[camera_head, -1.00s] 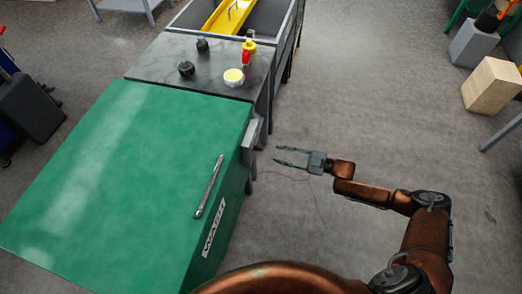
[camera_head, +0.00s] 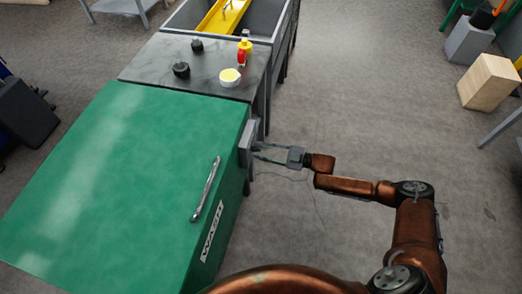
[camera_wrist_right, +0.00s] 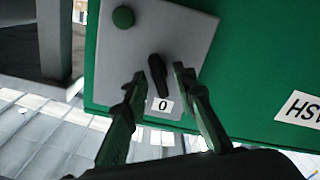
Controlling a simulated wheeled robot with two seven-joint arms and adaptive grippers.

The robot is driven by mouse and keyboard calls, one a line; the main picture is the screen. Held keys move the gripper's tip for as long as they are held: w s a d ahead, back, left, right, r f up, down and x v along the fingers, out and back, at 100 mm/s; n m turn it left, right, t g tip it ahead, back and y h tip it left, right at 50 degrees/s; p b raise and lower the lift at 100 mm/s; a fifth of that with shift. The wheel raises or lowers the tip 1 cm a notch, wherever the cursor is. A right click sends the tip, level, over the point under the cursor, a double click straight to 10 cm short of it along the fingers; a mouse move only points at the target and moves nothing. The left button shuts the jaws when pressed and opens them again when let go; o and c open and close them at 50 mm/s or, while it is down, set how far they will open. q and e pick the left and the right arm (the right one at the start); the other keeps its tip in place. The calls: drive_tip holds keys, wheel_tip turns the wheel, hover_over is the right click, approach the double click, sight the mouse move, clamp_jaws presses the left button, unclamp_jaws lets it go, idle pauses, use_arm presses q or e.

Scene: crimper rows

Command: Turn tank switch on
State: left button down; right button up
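The tank switch is a black knob (camera_wrist_right: 158,75) on a grey panel (camera_wrist_right: 195,40) on the side of the green tank (camera_head: 130,170). A white label marked 0 (camera_wrist_right: 160,106) sits just below the knob in the right wrist view, and a green round button (camera_wrist_right: 123,17) is at the panel's upper left. My right gripper (camera_wrist_right: 158,82) is open, its two fingers on either side of the knob. I cannot tell whether they touch it. In the head view my right gripper (camera_head: 256,152) reaches the grey switch box (camera_head: 247,142). My left gripper is not in view.
A silver handle (camera_head: 206,190) lies along the tank lid. A dark table (camera_head: 150,65) with a bottle (camera_head: 243,52), a yellow-topped tub (camera_head: 230,78) and black knobs stands behind the tank. The floor right of the tank is clear around my right arm.

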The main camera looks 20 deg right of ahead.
clamp_jaws()
drive_tip(key=shift+m, duration=0.4)
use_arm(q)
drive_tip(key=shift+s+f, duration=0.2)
use_arm(e)
drive_tip(key=m, duration=1.1)
drive_tip(key=shift+w+d, duration=0.2)
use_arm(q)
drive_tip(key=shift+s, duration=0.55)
